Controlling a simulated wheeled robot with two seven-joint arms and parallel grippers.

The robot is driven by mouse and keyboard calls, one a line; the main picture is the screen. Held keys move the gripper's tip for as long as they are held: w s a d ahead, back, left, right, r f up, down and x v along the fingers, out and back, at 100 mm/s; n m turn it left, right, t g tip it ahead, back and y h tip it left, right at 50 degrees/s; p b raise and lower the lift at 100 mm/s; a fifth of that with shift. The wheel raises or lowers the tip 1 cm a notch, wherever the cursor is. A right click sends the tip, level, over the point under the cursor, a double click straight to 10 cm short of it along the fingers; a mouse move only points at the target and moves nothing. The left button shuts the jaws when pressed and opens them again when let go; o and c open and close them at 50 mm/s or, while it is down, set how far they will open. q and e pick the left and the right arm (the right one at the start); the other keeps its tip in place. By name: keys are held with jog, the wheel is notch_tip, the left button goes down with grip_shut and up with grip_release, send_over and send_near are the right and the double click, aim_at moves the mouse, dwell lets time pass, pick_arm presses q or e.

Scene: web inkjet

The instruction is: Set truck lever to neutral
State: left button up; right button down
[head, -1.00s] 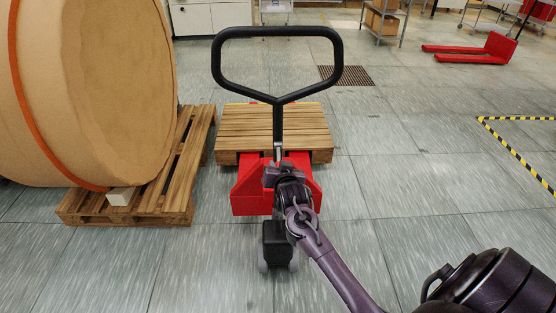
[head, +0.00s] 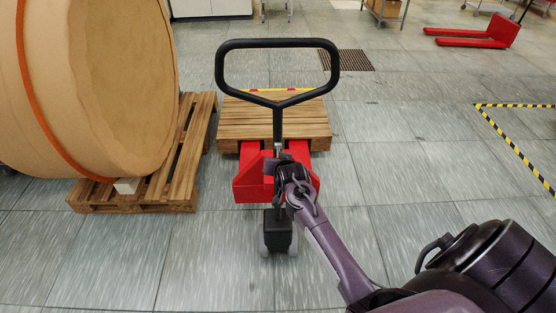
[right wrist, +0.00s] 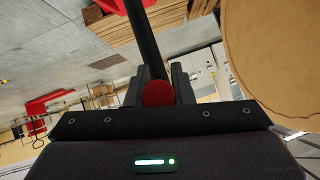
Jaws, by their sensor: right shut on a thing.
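The red pallet truck (head: 248,184) stands ahead with its forks under a wooden pallet (head: 240,118). Its black loop handle (head: 277,43) rises on a black shaft (head: 278,122). My right gripper (head: 283,170) is low at the base of that shaft, and the arm hides most of this spot. In the right wrist view, a round red knob (right wrist: 157,94) sits between the fingers of my right gripper (right wrist: 160,80), which is shut on it. It looks like the lever's end; the rest of the lever is hidden. My left gripper is not in view.
A large brown paper roll (head: 90,90) stands on another pallet (head: 182,185) at the left. A second red pallet truck (head: 480,35) is at the back right. Yellow-black tape (head: 520,155) marks the right floor. Floor between is clear.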

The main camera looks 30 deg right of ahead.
dwell(0.3)
jog(key=c, duration=1.3)
grip_release()
jog(key=shift+o, duration=0.2)
jog(key=v, duration=0.7)
jog(key=shift+s+r, duration=0.25)
jog(key=shift+s, duration=0.05)
jog(key=shift+a, duration=0.1)
